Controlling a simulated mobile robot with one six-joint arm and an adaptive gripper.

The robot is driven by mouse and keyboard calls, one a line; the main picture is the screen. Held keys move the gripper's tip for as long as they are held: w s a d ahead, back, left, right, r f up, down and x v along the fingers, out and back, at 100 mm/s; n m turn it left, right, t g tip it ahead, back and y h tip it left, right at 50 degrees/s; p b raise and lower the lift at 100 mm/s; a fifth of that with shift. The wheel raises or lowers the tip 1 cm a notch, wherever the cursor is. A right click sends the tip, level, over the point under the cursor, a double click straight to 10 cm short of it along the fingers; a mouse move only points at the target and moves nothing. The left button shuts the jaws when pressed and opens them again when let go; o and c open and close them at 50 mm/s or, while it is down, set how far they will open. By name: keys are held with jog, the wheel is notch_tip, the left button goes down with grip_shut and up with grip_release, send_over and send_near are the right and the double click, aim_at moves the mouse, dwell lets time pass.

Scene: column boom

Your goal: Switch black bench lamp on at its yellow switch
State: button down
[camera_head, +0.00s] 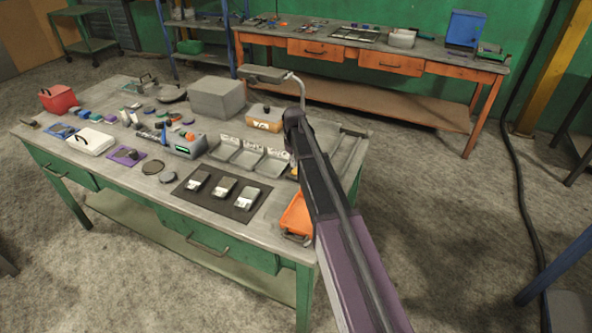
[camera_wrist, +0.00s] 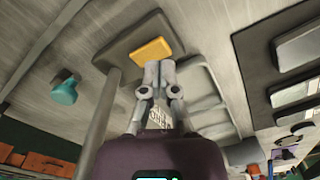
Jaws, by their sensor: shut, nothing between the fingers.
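The bench lamp's dark head (camera_head: 265,75) and bent grey neck (camera_head: 298,85) rise at the right end of the green bench in the head view. In the wrist view its dark base (camera_wrist: 118,45) lies on the bench top, with the yellow switch (camera_wrist: 152,50) on it as a flat block. My gripper (camera_wrist: 158,66) is shut and empty, its fingertips right at the near edge of the switch. I cannot tell whether they touch it. In the head view my arm hides the lamp base and most of my gripper.
A compartment tray (camera_head: 245,158), a dark mat with grey blocks (camera_head: 215,195) and an orange bin (camera_head: 297,217) stand close by on the bench. A teal object (camera_wrist: 65,90) lies left of the lamp base in the wrist view. An orange workbench (camera_head: 390,60) stands behind.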

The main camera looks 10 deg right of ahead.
aim_at(294, 172)
jog(key=shift+f+b, duration=1.45)
dwell(1.3)
jog(key=shift+r, duration=0.1)
jog(key=shift+r+p, duration=3.45)
jog(key=shift+p, duration=0.1)
jog(key=s+m, duration=0.1)
jog(key=s, duration=0.8)
jog(key=s+m, duration=0.2)
jog(key=s, duration=0.8)
jog(key=s+m, duration=0.1)
jog(key=s, duration=0.9)
jog(key=shift+s+m, duration=0.1)
jog(key=shift+m, duration=0.3)
